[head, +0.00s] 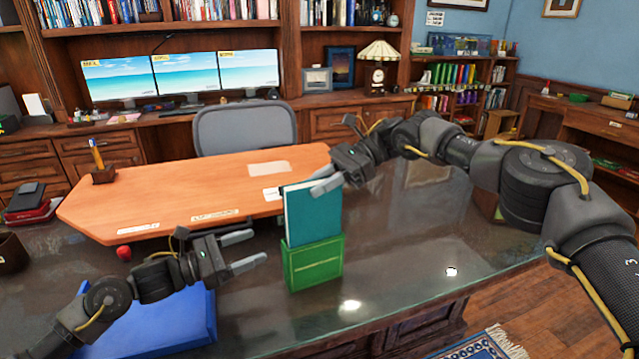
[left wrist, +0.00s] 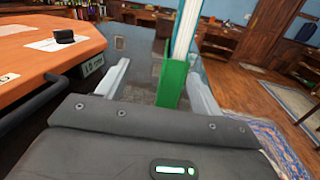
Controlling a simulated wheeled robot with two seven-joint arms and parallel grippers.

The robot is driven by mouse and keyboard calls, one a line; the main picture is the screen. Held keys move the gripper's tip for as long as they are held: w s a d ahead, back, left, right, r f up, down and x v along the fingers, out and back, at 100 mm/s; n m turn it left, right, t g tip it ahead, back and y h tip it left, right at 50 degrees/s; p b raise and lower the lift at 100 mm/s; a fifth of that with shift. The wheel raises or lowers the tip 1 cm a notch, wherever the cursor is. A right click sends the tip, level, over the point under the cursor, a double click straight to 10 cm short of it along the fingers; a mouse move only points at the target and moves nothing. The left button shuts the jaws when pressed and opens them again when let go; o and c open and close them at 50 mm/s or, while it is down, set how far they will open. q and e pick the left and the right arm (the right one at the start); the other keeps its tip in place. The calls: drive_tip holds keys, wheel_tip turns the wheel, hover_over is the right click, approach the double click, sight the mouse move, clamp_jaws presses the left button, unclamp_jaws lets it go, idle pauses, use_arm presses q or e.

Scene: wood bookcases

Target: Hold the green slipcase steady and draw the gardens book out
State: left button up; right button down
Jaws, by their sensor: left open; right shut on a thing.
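The green slipcase (head: 313,266) stands upright on the dark glossy desk. The teal gardens book (head: 312,218) stands far up out of its top, and its lower end is hidden behind the slipcase's front. My right gripper (head: 326,184) is shut on the top of the book. My left gripper (head: 256,250) is open, just left of the slipcase, its fingers pointing at it. In the left wrist view the slipcase (left wrist: 171,84) shows between the open fingers, nearer the right one, with the book's pale page edge (left wrist: 186,30) above. I cannot tell whether a finger touches it.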

use_arm(q)
drive_tip(key=w+a+r+n+t+y, duration=0.1)
drive_tip(key=a+r+t, duration=0.3)
drive_tip(key=a, duration=0.4)
drive_tip(key=w+a+r+n+t+y, duration=0.1)
drive_tip(key=w+a+r+t+y, duration=0.1)
drive_tip(key=a, duration=0.7)
drive_tip(key=shift+w+a+r+t+y, duration=0.15)
drive_tip(key=shift+a+r+t+y, duration=0.1)
drive_tip(key=shift+r+t+y, duration=0.8)
drive_tip(key=shift+f, duration=0.1)
use_arm(e)
drive_tip(key=shift+r, duration=0.15)
